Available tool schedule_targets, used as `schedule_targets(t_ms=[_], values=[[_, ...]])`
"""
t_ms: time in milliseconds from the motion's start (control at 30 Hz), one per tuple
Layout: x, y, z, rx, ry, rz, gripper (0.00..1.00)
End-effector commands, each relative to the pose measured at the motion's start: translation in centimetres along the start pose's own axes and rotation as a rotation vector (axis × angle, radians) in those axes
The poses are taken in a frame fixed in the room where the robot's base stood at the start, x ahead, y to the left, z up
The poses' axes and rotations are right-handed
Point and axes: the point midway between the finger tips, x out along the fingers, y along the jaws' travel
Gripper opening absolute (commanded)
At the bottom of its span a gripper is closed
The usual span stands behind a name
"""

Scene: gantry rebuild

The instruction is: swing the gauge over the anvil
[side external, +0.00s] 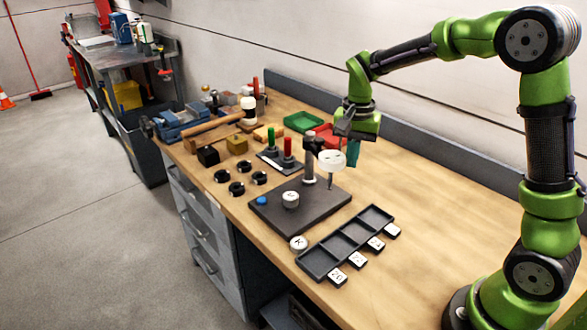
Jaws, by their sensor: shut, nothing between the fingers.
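The gauge (331,160) is a round white dial with a thin stem below it. It sits beside a dark post (308,167) that stands on a dark square base plate (265,212). A short white cylinder (290,199), which looks like the anvil, stands on the plate, nearer the camera and to the left of the gauge. My gripper (352,153) is shut and empty, just behind and to the right of the gauge. The dial and the gripper overlap in this view, so I cannot tell whether they touch.
A blue button (262,201) is on the plate. A white piece marked K (299,243) lies by a dark compartment tray (345,242) with labelled tags. Black rings (237,188), a red tray (326,134) and a green tray (303,122) lie around. The bench's right is clear.

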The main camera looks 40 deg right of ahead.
Motion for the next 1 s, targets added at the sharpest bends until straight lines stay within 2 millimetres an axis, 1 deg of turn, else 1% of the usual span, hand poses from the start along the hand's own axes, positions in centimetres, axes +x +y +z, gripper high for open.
schedule_targets(t_ms=[100, 567, 1000], values=[[0.0, -0.3, 0.5, -0.001, 0.000, 0.000, 0.00], [0.0, -0.5, 0.7, -0.001, 0.000, -0.001, 0.00], [0.0, -1.7, 2.3, -0.001, 0.000, -0.001, 0.00]])
